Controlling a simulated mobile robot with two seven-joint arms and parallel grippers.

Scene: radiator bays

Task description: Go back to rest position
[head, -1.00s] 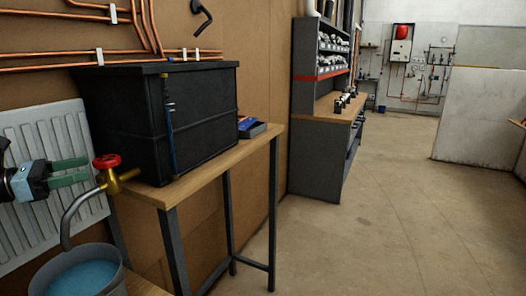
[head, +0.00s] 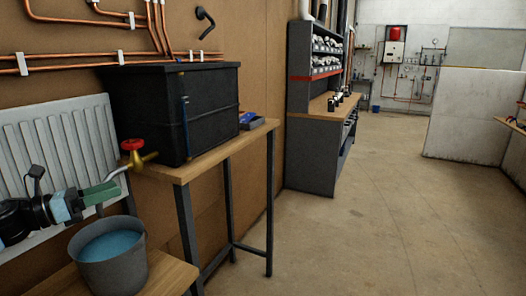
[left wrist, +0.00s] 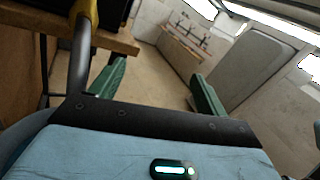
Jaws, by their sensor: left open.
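My left gripper (head: 112,190) is at the left of the head view, between the radiator and the bucket, below the valve. In the left wrist view its two green fingers stand wide apart with nothing between them (left wrist: 158,68). The valve's red handle (head: 131,145) sits on a brass tap (head: 144,157) at the tank's lower front. The grey spout (head: 119,173) curves down from the tap, and my gripper hides its lower part. A grey bucket (head: 113,274) with blue water stands below. My right gripper is not in view.
A black tank (head: 150,115) stands on a wooden bench (head: 225,152), with a small blue-and-grey item (head: 257,122) beside it. A white radiator (head: 60,150) is close behind my arm. A shelf workbench (head: 310,145) stands farther back. The floor at right is clear.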

